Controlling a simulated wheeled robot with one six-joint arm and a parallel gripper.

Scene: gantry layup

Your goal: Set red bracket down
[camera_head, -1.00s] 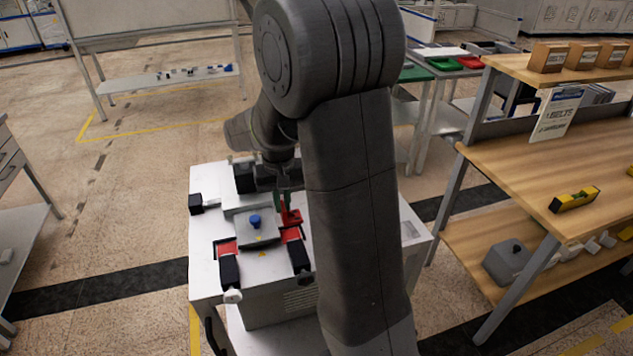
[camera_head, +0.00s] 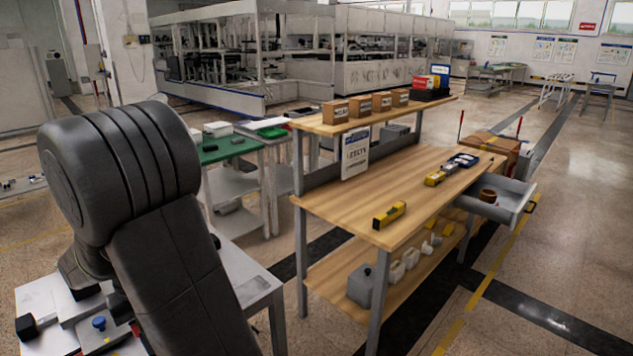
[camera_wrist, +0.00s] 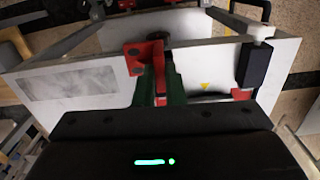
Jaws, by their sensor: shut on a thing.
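The red bracket (camera_wrist: 133,58) is an upright red piece with holes, in the wrist view. My gripper (camera_wrist: 160,85) has green fingers and is shut on it. White surfaces show beyond and around it; I cannot tell whether the bracket touches one. In the head view my gripper and the bracket are hidden behind my arm. There, a white cart top at the lower left carries a grey plate with a blue knob (camera_head: 99,322).
A black clamp arm (camera_wrist: 253,64) with a white tip stands right of my gripper in the wrist view. In the head view a wooden workbench (camera_head: 440,205) holds a yellow level (camera_head: 389,215). A green-topped table (camera_head: 222,150) stands behind. Open floor lies at right.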

